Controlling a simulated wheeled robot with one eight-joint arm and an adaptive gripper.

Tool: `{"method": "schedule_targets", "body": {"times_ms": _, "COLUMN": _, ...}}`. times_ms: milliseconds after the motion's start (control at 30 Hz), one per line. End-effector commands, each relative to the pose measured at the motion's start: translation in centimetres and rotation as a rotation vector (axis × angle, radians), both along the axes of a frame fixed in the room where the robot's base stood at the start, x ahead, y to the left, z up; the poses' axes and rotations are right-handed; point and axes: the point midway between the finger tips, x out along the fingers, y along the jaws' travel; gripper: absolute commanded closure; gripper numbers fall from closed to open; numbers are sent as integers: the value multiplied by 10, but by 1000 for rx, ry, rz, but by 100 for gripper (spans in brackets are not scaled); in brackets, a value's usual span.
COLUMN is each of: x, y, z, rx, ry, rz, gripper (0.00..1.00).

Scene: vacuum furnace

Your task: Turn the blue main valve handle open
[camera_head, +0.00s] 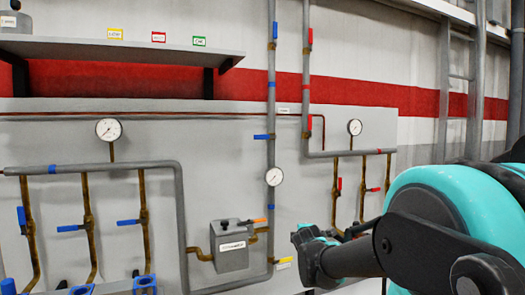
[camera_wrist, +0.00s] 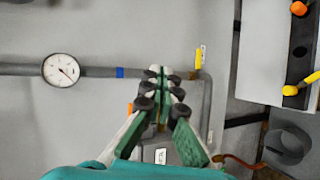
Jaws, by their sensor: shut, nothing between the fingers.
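Several blue handles show in the head view. One (camera_head: 263,136) sticks out level to the left from the tall grey pipe (camera_head: 271,105), above a round gauge (camera_head: 274,176). Another blue handle (camera_head: 275,30) lies along the same pipe higher up. I cannot tell for sure which is the main valve. My gripper (camera_head: 299,236) is low, right of the grey box. In the wrist view my gripper (camera_wrist: 158,72) is shut and empty, its fingertips overlapping the grey pipe (camera_wrist: 95,71) in the picture. No blue handle shows in the wrist view.
A grey box (camera_head: 230,252) with an orange handle (camera_head: 258,220) stands left of the pipe. More blue handles (camera_head: 70,228) are at left, red ones (camera_head: 340,184) at right. A shelf (camera_head: 110,49) juts out above. A ladder (camera_head: 458,75) stands right.

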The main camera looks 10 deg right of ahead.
Motion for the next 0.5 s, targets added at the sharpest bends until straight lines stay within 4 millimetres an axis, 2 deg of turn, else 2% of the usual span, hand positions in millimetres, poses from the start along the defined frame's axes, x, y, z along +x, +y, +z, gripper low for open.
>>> {"method": "schedule_targets", "body": {"times_ms": 33, "x": 18, "y": 2, "z": 23, "rx": -116, "ry": -39, "rz": 53, "gripper": 100}}
{"method": "schedule_targets", "body": {"times_ms": 200, "x": 65, "y": 18, "z": 99, "rx": -556, "ry": -177, "rz": 223, "gripper": 100}}
{"method": "schedule_targets", "body": {"times_ms": 400, "x": 103, "y": 51, "z": 176, "rx": -1067, "ry": -339, "rz": 366, "gripper": 100}}
{"method": "schedule_targets", "body": {"times_ms": 500, "x": 114, "y": 67, "z": 203, "rx": -1275, "ry": -406, "rz": 408, "gripper": 100}}
